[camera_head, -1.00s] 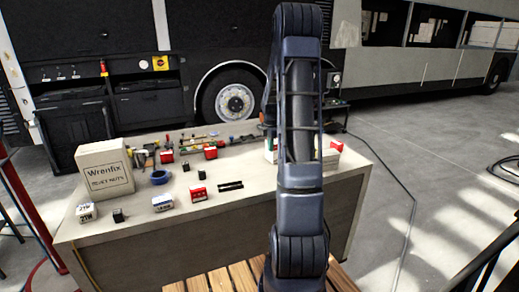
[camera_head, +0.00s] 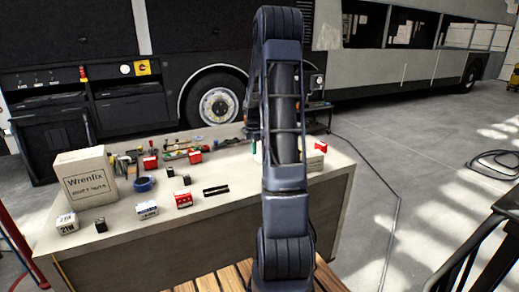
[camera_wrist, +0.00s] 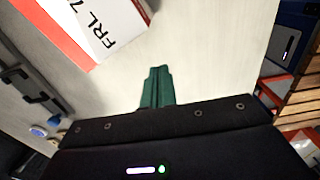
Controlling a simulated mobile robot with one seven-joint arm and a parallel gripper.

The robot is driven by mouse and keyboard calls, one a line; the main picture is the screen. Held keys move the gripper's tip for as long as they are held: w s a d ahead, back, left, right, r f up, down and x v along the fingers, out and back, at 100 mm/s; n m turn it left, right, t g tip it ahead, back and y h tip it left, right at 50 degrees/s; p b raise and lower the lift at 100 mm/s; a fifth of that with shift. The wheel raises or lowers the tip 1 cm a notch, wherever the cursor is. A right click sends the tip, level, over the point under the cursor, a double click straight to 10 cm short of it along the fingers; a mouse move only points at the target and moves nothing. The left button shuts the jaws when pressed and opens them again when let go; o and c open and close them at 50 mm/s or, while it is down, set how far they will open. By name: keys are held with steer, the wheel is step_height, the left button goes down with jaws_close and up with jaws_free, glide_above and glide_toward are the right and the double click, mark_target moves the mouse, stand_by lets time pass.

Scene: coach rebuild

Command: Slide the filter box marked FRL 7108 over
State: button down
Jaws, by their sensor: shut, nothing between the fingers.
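The filter box (camera_wrist: 103,22) is at the top left of the wrist view, white and red with "FRL 7" readable; the rest of its marking is cut off by the frame edge. It sits on the pale bench top (camera_wrist: 205,60). My gripper (camera_wrist: 157,75) has green fingers, shut together and empty. They are below and right of the box in that view, with bench top showing between.
A large Wrenfix carton (camera_head: 85,183) stands at the bench's left end. Several small boxes, including a red one (camera_head: 183,199) and a 21W one (camera_head: 67,223), a blue roll (camera_head: 144,184) and tools lie across it. A bus (camera_head: 400,60) stands behind.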

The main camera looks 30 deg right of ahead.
step_height(320, 180, up, 10)
glide_above(257, 158)
steer(key=s+a, duration=0.4)
steer(key=w+d+f+m, duration=0.2)
steer(key=w+m, duration=0.4)
steer(key=w+d+f+m, duration=0.2)
steer(key=w+m, duration=0.4)
steer(key=f, duration=1)
steer(key=shift+w+a+f, duration=0.1)
steer(key=shift+a+f, duration=0.1)
steer(key=shift+a, duration=0.1)
steer(key=shift+s+d+r, duration=0.1)
steer(key=shift+s+d, duration=0.2)
steer(key=shift+s, duration=0.25)
steer(key=shift+s+d+r, duration=0.1)
steer(key=shift+s+d, duration=0.15)
steer(key=shift+s, duration=0.3)
steer(key=shift+s+d, duration=0.4)
steer(key=shift+s, duration=0.25)
steer(key=s, duration=0.1)
steer(key=s+d, duration=0.2)
steer(key=s, duration=0.1)
steer(key=shift+d, duration=0.1)
